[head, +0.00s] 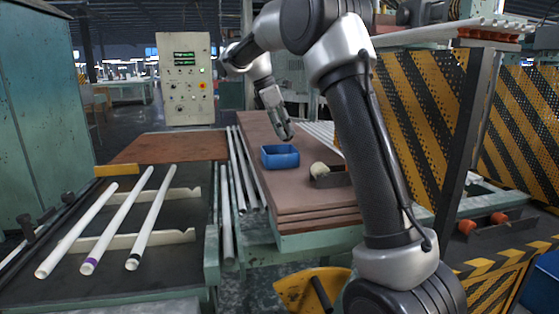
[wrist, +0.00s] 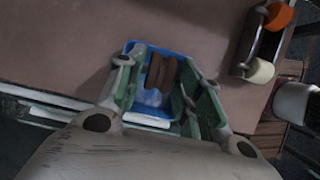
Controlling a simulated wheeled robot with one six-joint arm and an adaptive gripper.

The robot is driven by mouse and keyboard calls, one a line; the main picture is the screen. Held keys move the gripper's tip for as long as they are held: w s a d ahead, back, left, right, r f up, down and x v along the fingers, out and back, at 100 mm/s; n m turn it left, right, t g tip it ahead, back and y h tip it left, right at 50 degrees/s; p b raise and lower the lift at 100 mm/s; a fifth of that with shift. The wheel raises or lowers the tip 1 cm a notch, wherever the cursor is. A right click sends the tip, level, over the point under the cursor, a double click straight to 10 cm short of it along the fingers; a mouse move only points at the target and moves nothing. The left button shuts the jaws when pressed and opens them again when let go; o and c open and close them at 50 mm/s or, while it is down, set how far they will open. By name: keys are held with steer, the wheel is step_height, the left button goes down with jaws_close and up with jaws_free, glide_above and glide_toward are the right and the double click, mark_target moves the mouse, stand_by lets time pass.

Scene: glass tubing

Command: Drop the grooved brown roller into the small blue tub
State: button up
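The small blue tub (head: 280,157) stands on the brown table top, just below my gripper (head: 287,131) in the head view. In the wrist view the blue tub (wrist: 172,53) shows between the spread fingers of my gripper (wrist: 160,85). The grooved brown roller (wrist: 161,72) appears inside the tub, between the fingers but with space on both sides. My gripper looks open, its fingertips above the tub. The roller is hidden in the head view by the tub's wall.
A dark holder (head: 331,180) with a cream roller (head: 319,170) stands right of the tub. The wrist view also shows an orange roller (wrist: 278,16) at the holder's far end. White tubes (head: 128,215) lie on the rack at left. The table top behind the tub is clear.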

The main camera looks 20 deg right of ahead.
steer(key=shift+o, duration=0.3)
steer(key=s+v, duration=0.1)
steer(key=v, duration=1.1)
steer(key=shift+w, duration=0.45)
steer(key=s+d+m+t+y, duration=0.1)
steer(key=s+d+m, duration=0.15)
steer(key=s, duration=0.55)
steer(key=s+d+m+t+y, duration=0.1)
steer(key=s+m, duration=0.3)
steer(key=s, duration=0.5)
steer(key=s+f+m+t+y, duration=0.2)
steer(key=s+f+m, duration=0.7)
steer(key=s+f, duration=0.7)
steer(key=s+t, duration=0.1)
steer(key=s, duration=0.3)
steer(key=shift+s+f, duration=0.2)
steer(key=shift+f, duration=0.2)
